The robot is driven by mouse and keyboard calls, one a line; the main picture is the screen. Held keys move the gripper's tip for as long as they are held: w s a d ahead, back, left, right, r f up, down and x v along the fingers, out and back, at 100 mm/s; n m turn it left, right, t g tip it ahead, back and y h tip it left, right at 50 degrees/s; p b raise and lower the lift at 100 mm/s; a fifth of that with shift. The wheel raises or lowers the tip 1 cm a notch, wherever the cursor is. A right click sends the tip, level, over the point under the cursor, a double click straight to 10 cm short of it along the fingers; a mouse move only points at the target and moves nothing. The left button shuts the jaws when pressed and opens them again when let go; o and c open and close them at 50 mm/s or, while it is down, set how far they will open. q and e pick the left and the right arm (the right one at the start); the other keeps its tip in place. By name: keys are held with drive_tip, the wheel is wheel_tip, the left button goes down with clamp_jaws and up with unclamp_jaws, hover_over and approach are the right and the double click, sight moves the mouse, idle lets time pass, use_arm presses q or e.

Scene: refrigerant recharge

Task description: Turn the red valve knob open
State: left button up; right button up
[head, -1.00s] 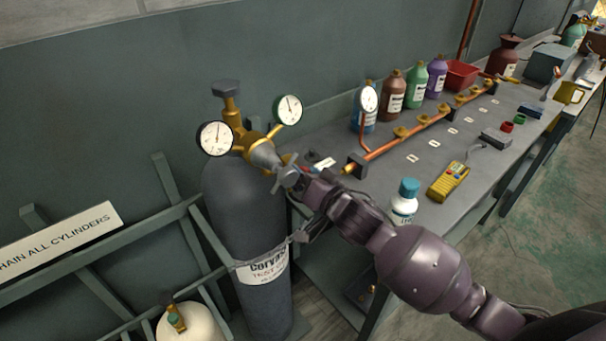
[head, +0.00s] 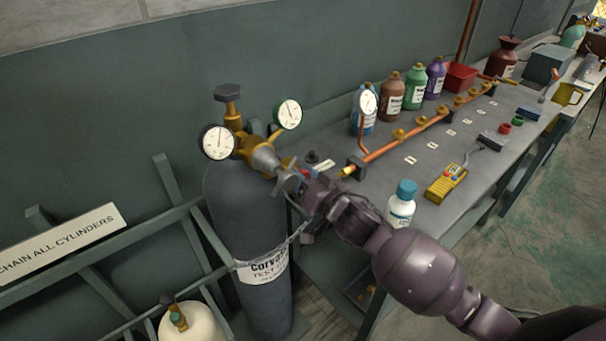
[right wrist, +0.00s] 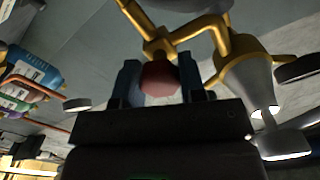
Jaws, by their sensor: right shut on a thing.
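The red valve knob (right wrist: 160,80) shows in the right wrist view between the two blue-grey fingers of my right gripper (right wrist: 160,84). The fingers are closed on its two sides. Behind it are brass regulator fittings (right wrist: 158,46). In the head view the regulator (head: 263,155) with two round gauges sits on top of a dark grey cylinder (head: 236,222). My right gripper (head: 297,183) reaches in from the right to the regulator's front end, and it mostly hides the knob there. My left gripper is not in view.
A workbench (head: 392,178) runs to the right, with a copper manifold (head: 405,133), several bottles, a yellow meter (head: 447,183) and a white bottle with a blue cap (head: 401,205) near my arm. A rail and chain (head: 270,255) hold the cylinder. A cream cylinder (head: 190,325) stands lower left.

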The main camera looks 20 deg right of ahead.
drive_tip(key=n+p, duration=0.2)
drive_tip(key=n, duration=0.2)
drive_tip(key=shift+r+n, duration=0.15)
drive_tip(key=shift+n, duration=0.15)
drive_tip(key=n+p, duration=0.2)
drive_tip(key=n, duration=0.1)
drive_tip(key=shift+n, duration=1.2)
drive_tip(key=n+p, duration=0.1)
drive_tip(key=n, duration=0.1)
drive_tip(key=shift+n, duration=0.4)
drive_tip(key=n+p, duration=0.1)
drive_tip(key=n, duration=0.9)
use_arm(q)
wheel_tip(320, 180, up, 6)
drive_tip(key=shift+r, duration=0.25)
use_arm(e)
drive_tip(key=shift+n, duration=1.8)
drive_tip(key=shift+f, duration=0.2)
